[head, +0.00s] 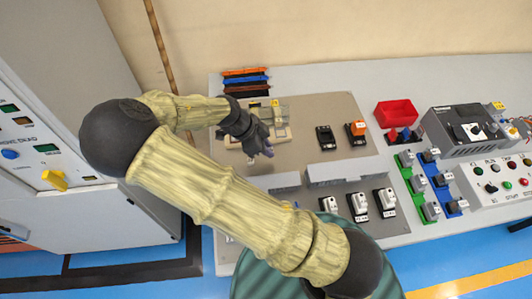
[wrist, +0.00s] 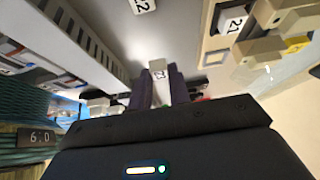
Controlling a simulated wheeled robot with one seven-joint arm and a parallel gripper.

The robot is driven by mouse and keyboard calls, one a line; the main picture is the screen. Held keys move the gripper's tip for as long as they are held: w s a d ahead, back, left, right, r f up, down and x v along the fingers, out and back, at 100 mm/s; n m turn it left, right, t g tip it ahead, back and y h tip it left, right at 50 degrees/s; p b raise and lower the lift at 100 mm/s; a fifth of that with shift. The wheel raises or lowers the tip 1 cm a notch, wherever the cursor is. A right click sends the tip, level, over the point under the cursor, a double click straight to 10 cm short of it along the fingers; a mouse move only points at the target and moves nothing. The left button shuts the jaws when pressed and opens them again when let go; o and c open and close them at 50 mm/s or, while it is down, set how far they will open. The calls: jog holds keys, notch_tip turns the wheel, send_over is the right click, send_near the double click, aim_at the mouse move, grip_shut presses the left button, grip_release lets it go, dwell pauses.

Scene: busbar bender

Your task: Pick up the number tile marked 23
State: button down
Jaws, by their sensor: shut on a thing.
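My gripper (head: 264,148) is over the left part of the grey worktable, near the beige holder (head: 284,131). In the wrist view my gripper (wrist: 159,88) has its two purple fingers shut on a small white number tile (wrist: 158,67). The held tile has a dark two-digit number that starts with 2; its second digit is too small to read surely. A second white tile, which seems marked 22 (wrist: 143,5), lies on the grey surface at the top of the wrist view. A third tile (wrist: 232,22) sits in the beige holder at the upper right.
A grey slotted duct (head: 348,171) runs along the table below my gripper. Black and white switch devices (head: 359,204) stand in front of it. A red bin (head: 396,113) stands at the right. Grey table is clear above the small black devices (head: 326,138).

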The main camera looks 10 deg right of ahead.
notch_tip(320, 180, up, 6)
jog(key=shift+f, duration=0.2)
